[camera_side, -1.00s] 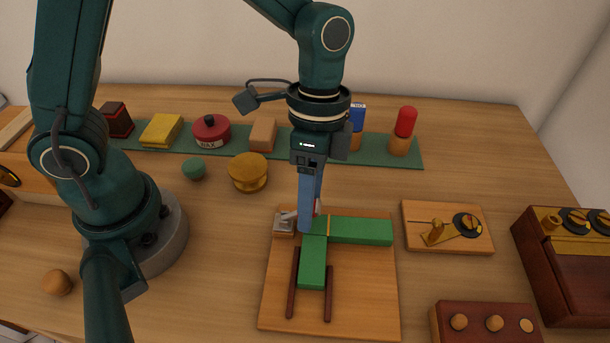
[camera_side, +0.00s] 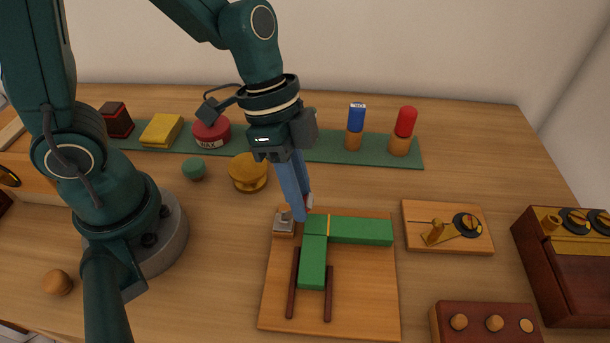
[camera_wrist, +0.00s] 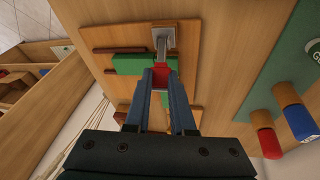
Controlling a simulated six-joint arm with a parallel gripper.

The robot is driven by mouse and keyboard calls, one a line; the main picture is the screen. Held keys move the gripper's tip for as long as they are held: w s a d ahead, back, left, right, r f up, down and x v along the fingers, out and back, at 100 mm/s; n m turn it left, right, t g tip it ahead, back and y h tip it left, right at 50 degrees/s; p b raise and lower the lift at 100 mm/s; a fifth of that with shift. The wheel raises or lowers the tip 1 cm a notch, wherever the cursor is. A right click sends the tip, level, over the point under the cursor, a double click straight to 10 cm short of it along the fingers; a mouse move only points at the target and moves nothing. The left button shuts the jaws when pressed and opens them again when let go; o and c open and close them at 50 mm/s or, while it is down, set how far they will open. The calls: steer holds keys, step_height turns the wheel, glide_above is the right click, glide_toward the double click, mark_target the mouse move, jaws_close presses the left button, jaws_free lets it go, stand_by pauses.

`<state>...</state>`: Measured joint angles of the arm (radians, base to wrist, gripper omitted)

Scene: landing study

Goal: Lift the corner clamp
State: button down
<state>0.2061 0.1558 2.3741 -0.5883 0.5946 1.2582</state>
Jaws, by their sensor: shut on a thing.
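The corner clamp (camera_side: 284,224) is a small grey metal clamp on a light block at the back left corner of a wooden board. In the wrist view its grey metal part (camera_wrist: 164,38) leads to a red handle (camera_wrist: 160,76). My gripper (camera_side: 303,212) has blue fingers, tilted in the side view. In the wrist view the gripper (camera_wrist: 160,84) is shut on the red handle between its fingertips. Two green bars (camera_side: 360,230) (camera_side: 313,262) meet at a corner beside the clamp on the board (camera_side: 362,290). The fingers hide part of the handle.
A small board with a brass latch and dark knob (camera_side: 465,240) lies to the right. A dark box with round pegs (camera_side: 485,323) stands at front right. A brass knob (camera_side: 248,173) stands behind left, before a green mat (camera_side: 335,150) holding several items.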

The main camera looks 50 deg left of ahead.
steer(key=shift+s+r+h, duration=0.15)
steer(key=shift+s+h, duration=0.1)
steer(key=shift+h, duration=0.15)
steer(key=shift+a+t, duration=0.1)
steer(key=shift+t, duration=0.2)
steer(key=shift+s+a, duration=0.1)
steer(key=c, duration=0.8)
jaws_free()
steer(key=shift+o, duration=0.2)
steer(key=shift+a+r, duration=0.15)
steer(key=shift+r, duration=0.3)
steer(key=shift+v, duration=2.1)
steer(key=shift+a, duration=0.1)
